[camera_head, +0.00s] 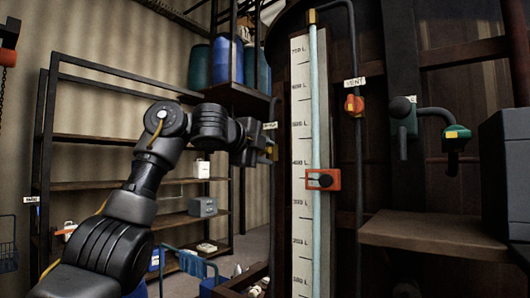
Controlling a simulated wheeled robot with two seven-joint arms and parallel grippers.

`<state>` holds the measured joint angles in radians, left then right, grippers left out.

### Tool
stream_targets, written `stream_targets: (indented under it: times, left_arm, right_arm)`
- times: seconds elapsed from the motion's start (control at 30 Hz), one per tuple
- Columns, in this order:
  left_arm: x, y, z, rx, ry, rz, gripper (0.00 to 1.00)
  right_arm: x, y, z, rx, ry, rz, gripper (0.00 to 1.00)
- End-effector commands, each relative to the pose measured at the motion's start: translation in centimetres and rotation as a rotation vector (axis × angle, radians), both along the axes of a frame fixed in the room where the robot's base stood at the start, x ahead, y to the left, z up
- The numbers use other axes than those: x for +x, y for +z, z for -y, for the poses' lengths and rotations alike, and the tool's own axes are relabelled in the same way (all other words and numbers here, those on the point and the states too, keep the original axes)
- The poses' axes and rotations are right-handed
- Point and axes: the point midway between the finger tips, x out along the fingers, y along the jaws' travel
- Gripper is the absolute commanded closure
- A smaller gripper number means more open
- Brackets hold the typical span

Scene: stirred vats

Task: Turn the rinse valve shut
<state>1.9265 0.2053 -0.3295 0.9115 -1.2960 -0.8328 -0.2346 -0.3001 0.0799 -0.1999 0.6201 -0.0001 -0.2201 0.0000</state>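My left arm reaches in from the left, and my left gripper (268,143) is at the left edge of the vat, beside the level scale. A small pale label (270,126) shows right at the gripper, but its text is too small to read. A little yellowish metal shows by the fingertips. The valve handle there is mostly hidden by the gripper, so I cannot tell its position, whether the fingers are touching it, or whether they are open or shut. No label that I can read says rinse. My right gripper is not in view.
A white level scale (302,220) with a clear tube and an orange marker (323,180) stands right of the gripper. An orange valve (355,105) labelled VENT and a green valve (456,138) are further right. Shelves (90,186) with containers and blue drums (228,60) are behind.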

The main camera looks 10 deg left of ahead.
Motion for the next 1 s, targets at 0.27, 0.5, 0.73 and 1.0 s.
stream_targets:
  times: [0.27, 0.5, 0.73, 1.0]
  left_arm:
    - [-1.4, 0.1, -0.6, -0.002, 0.001, 0.005, 0.64]
    - [-5.5, 0.4, -2.2, 0.001, 0.003, 0.005, 0.64]
    - [-8.2, 1.3, -3.2, 0.002, 0.003, 0.003, 0.64]
    - [-9.8, 2.0, -3.8, 0.000, 0.001, 0.000, 0.64]
  right_arm:
    - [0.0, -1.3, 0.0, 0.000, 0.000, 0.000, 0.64]
    - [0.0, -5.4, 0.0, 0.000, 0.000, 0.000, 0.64]
    - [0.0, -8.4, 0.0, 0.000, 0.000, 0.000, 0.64]
    - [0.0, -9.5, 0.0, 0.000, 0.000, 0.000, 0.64]
